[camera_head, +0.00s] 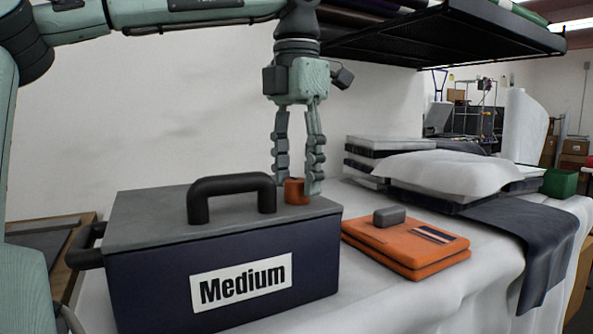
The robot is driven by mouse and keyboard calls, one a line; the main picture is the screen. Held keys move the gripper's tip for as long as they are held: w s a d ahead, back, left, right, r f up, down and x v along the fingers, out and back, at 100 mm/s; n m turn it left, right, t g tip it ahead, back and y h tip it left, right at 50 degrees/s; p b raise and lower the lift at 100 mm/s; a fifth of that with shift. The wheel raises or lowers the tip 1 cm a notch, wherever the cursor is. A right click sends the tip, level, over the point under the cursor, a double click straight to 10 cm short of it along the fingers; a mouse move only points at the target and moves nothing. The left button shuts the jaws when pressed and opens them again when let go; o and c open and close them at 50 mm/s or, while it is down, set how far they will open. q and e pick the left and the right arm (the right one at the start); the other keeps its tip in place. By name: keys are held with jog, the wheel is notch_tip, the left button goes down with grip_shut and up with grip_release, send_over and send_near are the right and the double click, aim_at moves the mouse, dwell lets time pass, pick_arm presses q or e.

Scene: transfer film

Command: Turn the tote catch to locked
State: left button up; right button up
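The tote (140,285) is a dark blue box with a grey lid (150,215), a black top handle (231,187) and a white "Medium" label (241,283). It stands at the front left of the table. An orange round catch (296,191) sits at the lid's right back part. My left gripper (296,192) points straight down, with one finger on each side of the catch and the tips at its level. The fingers partly cover the catch, and I cannot tell whether they press on it. Its turned position is unclear. My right gripper is not in view.
Orange folders (405,255) with a grey block (389,217) lie right of the tote. Wrapped dark stacks (455,175) and a dark cloth (525,230) lie farther right. A black shelf (440,35) hangs above. White tabletop (400,310) is clear in front of the folders.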

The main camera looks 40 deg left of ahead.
pick_arm(q)
jog(key=c, duration=0.9)
jog(key=shift+c, duration=0.2)
jog(key=shift+m, duration=0.3)
jog(key=m, duration=0.3)
jog(key=shift+m, duration=0.3)
jog(key=m, duration=0.4)
jog(key=shift+m, duration=0.3)
jog(key=m, duration=0.4)
jog(key=shift+m, duration=2.5)
jog(key=o, duration=1.2)
jog(key=shift+c, duration=0.2)
